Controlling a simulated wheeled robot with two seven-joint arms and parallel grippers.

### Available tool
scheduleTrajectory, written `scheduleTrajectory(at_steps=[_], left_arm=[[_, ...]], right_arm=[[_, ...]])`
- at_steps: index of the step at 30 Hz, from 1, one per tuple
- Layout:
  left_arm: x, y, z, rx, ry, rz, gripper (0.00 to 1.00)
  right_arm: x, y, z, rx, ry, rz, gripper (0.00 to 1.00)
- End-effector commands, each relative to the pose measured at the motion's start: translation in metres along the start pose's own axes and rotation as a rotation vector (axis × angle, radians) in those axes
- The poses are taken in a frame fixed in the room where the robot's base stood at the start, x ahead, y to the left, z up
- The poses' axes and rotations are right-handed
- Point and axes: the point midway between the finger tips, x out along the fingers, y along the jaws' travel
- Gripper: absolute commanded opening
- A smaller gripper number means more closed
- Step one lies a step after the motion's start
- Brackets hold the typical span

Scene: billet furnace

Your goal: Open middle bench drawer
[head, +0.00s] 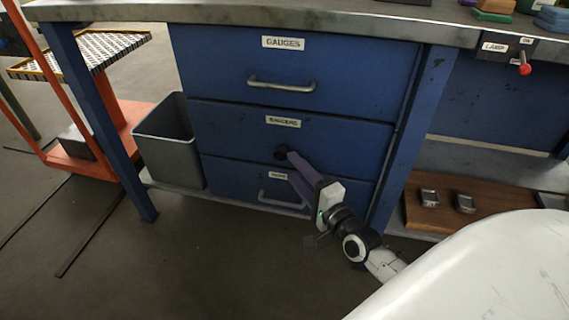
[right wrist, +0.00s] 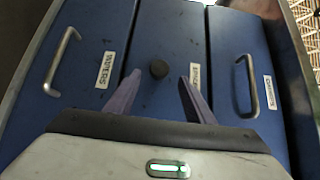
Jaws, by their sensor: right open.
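The middle drawer (head: 340,141) of the blue bench is shut, flush between the top and bottom drawers. My right gripper (head: 291,166) is open, with purple fingers pointing at the drawer front. In the right wrist view its fingers (right wrist: 160,85) are spread apart with nothing between them; whether a fingertip touches the drawer is unclear. My left gripper is not in view.
The top drawer (head: 350,66), labelled GAUGES, and the bottom drawer (head: 235,180) have bar handles and are shut. A grey bin (head: 172,145) stands left of the drawers. A red-knobbed lamp switch (head: 525,68) is at right. A wooden board (head: 480,190) lies on the low shelf.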

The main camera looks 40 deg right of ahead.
Motion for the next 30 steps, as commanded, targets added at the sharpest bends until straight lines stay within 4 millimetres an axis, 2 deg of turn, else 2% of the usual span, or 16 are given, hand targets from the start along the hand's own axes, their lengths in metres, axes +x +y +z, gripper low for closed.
scheduleTrajectory(at_steps=[3, 9, 14, 21, 23, 30], left_arm=[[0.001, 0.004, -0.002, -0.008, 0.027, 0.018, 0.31], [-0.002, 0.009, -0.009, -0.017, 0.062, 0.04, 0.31], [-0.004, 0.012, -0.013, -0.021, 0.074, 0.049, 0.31], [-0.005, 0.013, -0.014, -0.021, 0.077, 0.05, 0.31], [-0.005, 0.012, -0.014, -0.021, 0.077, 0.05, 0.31], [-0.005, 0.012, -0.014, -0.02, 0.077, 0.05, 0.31]], right_arm=[[0.024, 0.002, 0.0, 0.0, 0.001, -0.003, 0.49], [0.05, 0.002, 0.0, -0.001, 0.0, -0.001, 0.49], [0.058, 0.002, 0.0, -0.002, -0.001, 0.002, 0.49], [0.058, 0.001, 0.001, -0.003, -0.001, 0.003, 0.49], [0.058, 0.001, 0.001, -0.003, -0.001, 0.003, 0.4], [0.058, 0.001, 0.001, -0.003, -0.002, 0.002, 0.0]])
